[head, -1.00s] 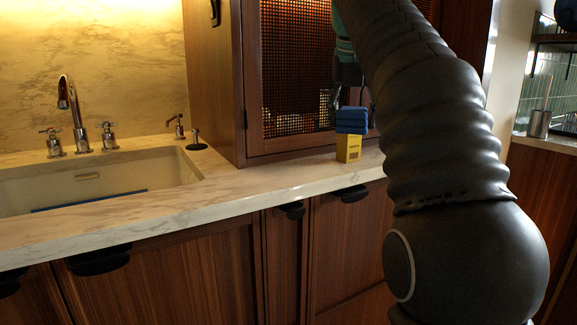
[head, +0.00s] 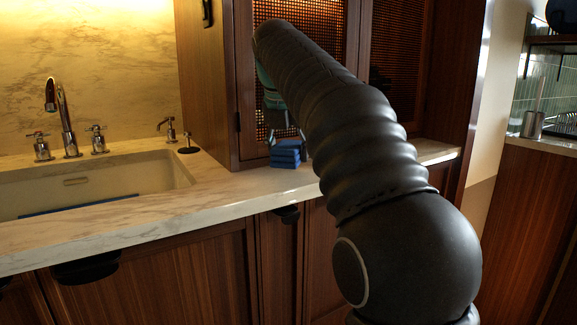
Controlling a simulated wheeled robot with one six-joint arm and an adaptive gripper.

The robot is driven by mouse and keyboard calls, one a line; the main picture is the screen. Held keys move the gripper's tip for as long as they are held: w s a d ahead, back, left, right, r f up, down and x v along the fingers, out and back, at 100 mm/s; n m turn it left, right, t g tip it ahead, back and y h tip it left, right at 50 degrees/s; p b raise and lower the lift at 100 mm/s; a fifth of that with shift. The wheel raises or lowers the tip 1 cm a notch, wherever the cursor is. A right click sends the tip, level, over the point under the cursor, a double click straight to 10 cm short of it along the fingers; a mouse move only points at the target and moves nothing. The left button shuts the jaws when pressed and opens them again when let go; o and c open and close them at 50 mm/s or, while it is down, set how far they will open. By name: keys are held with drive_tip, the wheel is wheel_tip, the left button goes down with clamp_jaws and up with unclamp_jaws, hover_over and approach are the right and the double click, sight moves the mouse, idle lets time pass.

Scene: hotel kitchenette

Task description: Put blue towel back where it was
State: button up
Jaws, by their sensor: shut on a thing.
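The blue towel (head: 286,157) is a small folded stack with visible layers. It is at the counter's back part, in front of the lattice cabinet door, and looks to be on or just above the marble. My gripper (head: 287,141) comes down from above and is shut on the towel. The arm hides part of the gripper and the counter to its right.
The marble counter (head: 228,188) is clear between the towel and the sink (head: 120,180). A faucet (head: 62,115) stands behind the sink, and a blue strip (head: 85,203) lies along its front inner edge. The tall cabinet (head: 222,100) stands close behind the towel.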

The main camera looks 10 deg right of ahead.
drive_tip(key=shift+f+b, duration=0.4)
drive_tip(key=shift+f, duration=1.15)
drive_tip(key=shift+f, duration=0.1)
drive_tip(key=o, duration=1.1)
drive_tip(key=p+v, duration=0.1)
drive_tip(key=v, duration=1.1)
drive_tip(key=shift+p, duration=0.4)
